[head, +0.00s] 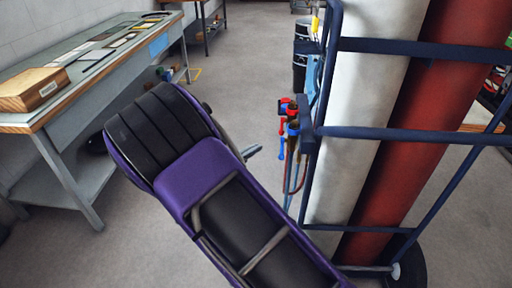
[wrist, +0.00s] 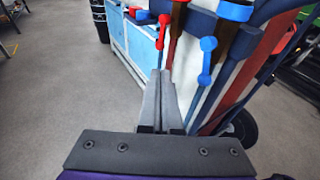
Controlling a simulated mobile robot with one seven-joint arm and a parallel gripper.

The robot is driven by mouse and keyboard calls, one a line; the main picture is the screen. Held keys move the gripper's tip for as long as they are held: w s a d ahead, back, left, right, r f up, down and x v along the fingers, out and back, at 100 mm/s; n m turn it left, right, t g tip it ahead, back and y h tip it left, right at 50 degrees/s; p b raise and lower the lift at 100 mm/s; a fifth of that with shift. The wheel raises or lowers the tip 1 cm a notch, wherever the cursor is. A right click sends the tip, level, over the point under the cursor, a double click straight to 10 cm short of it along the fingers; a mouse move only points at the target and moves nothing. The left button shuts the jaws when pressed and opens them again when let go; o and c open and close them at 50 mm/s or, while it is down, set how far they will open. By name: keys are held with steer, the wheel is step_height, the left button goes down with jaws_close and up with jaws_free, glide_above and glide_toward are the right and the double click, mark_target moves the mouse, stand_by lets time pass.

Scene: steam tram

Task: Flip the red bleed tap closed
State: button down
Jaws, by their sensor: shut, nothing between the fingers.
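My gripper (head: 254,151) is shut and empty, left of the red lever in the head view with a gap between. In the wrist view my gripper (wrist: 161,80) points toward the levers. I cannot tell whether the fingertips touch anything there. My arm hides the floor below.
Red (head: 285,103) and blue (head: 294,129) knobs sit above the levers. The dark blue trolley frame (head: 400,135) holds a white cylinder (head: 362,120) and a red cylinder (head: 425,130). Hoses hang below the taps. A workbench (head: 110,70) stands at left; the floor between is clear.

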glide_toward(280, 132)
steer(key=x, duration=0.5)
steer(key=shift+w+d+f, duration=0.15)
steer(key=shift+f, duration=0.05)
steer(key=shift+w+d+r, duration=0.1)
steer(key=shift+w+d, duration=0.25)
steer(key=shift+w, duration=0.2)
